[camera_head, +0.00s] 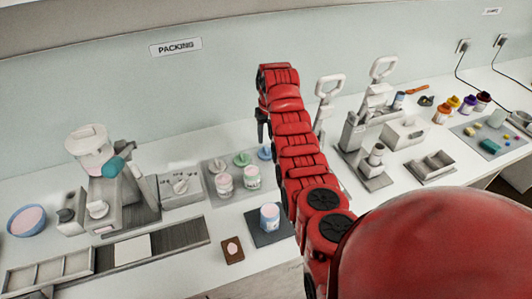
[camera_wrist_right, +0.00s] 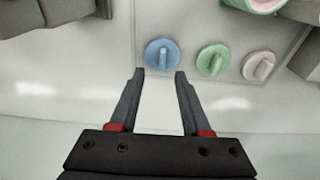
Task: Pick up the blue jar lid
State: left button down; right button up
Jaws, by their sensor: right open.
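The blue jar lid (camera_wrist_right: 162,54) lies flat on a grey mat (camera_wrist_right: 190,22), with its raised grip bar up. In the head view the blue lid (camera_head: 264,153) shows at the mat's back right, beside my right arm. My right gripper (camera_wrist_right: 160,73) is open and empty. Its fingertips are just short of the blue lid, one toward each side of it, and do not appear to touch it. In the head view my right gripper (camera_head: 262,125) hangs above and behind the lid, small and dark. My left gripper is in neither view.
A green lid (camera_wrist_right: 212,60) and a pale lid (camera_wrist_right: 258,66) lie in a row beside the blue one. Two jars (camera_head: 224,185) (camera_head: 252,177) stand in front of them. A filled jar (camera_head: 270,217) stands on a dark pad. Grey machines stand on both sides.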

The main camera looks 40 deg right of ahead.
aim_at(266, 148)
jog(key=shift+f, duration=0.2)
notch_tip(266, 148, down, 3)
jog(key=p, duration=0.2)
jog(key=shift+w+a+f+p, duration=0.15)
jog(key=shift+p, duration=0.15)
jog(key=shift+w+f, duration=0.1)
jog(key=shift+f, duration=0.65)
grip_shut()
